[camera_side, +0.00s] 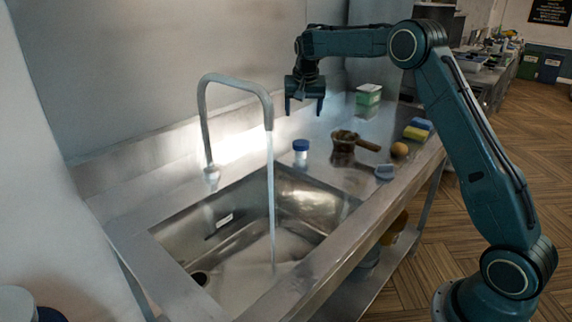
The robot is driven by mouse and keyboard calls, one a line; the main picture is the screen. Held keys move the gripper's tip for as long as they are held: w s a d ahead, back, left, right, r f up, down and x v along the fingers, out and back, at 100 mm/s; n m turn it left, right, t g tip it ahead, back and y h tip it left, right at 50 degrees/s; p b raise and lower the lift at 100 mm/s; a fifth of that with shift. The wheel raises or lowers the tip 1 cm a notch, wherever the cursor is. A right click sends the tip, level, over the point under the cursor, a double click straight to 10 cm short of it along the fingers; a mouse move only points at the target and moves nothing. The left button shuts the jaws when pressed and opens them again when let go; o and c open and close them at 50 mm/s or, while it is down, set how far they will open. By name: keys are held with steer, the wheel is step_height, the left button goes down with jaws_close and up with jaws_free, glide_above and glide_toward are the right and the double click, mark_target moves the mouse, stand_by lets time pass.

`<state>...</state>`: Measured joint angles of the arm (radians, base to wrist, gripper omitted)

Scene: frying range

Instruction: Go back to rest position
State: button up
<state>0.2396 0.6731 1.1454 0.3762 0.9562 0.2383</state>
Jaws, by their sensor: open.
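My gripper (304,106) points down and hangs above the steel counter (318,128), behind and above the blue-capped jar. Its two fingers are apart with nothing between them. My arm reaches in from the right side of the view, bent at a high elbow. No object is touching the gripper as far as I can see.
A tap (207,120) runs water into the sink (240,235).

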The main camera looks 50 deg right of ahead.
steer(key=s+a+r+n+t+y, duration=0.1)
steer(key=s+a+r+n, duration=0.1)
steer(key=s+a+r, duration=0.55)
steer(key=s+a+r+n+y, duration=0.1)
steer(key=s+a+r+n, duration=0.3)
steer(key=s, duration=0.7)
steer(key=s+a+f+n, duration=0.1)
steer(key=s+a+f, duration=0.1)
steer(key=s, duration=0.5)
steer(key=s+a+f+n+t+y, duration=0.1)
steer(key=s+a, duration=0.3)
steer(key=s, duration=0.4)
steer(key=s+a+f+n, duration=0.1)
steer(key=s+a+f, duration=0.2)
steer(key=s, duration=0.4)
steer(key=shift+s+a+f, duration=0.25)
steer(key=shift+a+f, duration=0.05)
steer(key=shift+f, duration=0.05)
steer(key=c, duration=1)
steer(key=shift+o, duration=0.2)
steer(key=shift+w, duration=0.1)
